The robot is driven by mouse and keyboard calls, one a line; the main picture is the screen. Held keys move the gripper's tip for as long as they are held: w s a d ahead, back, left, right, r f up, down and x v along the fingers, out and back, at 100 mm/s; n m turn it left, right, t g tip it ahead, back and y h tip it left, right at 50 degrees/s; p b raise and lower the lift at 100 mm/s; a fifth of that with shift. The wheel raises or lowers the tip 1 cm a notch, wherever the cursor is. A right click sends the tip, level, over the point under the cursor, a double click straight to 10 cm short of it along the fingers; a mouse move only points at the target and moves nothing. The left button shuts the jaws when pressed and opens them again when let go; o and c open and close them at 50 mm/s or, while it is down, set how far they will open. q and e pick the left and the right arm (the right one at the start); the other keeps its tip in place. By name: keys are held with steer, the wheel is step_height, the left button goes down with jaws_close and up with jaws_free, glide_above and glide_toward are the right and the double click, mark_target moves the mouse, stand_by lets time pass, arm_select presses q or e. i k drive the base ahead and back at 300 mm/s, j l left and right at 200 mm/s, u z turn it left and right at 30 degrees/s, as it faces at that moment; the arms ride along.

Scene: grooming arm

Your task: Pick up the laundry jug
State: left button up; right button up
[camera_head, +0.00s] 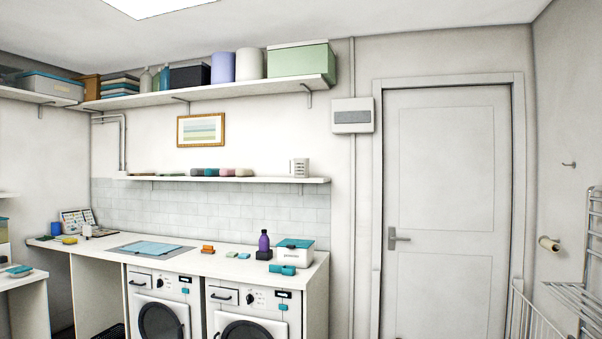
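A white jug-like container (299,168) with a handle on its left side and grey markings stands upright near the right end of the narrow middle wall shelf (222,179). It looks most like the laundry jug, but it is small in view. A purple bottle (264,241) with a dark cap stands on a dark block on the counter below. Neither of my grippers is in view, and nothing is seen touching the jug.
The white counter (225,262) runs above two front-loading machines (160,315) (250,318). A white box with a teal lid (295,251) stands at its right end. A high shelf (215,93) holds boxes. A closed door (446,210) and a drying rack (580,295) are on the right.

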mark_target(301, 164)
steer(key=i+l+u, duration=0.15)
steer(key=i, duration=0.35)
steer(key=i+l+u, duration=0.1)
steer(key=i, duration=0.4)
steer(key=i+l+u, duration=0.15)
steer(key=i+l, duration=0.2)
steer(key=i+l+u, duration=0.1)
steer(key=i+l, duration=0.2)
steer(key=i, duration=0.3)
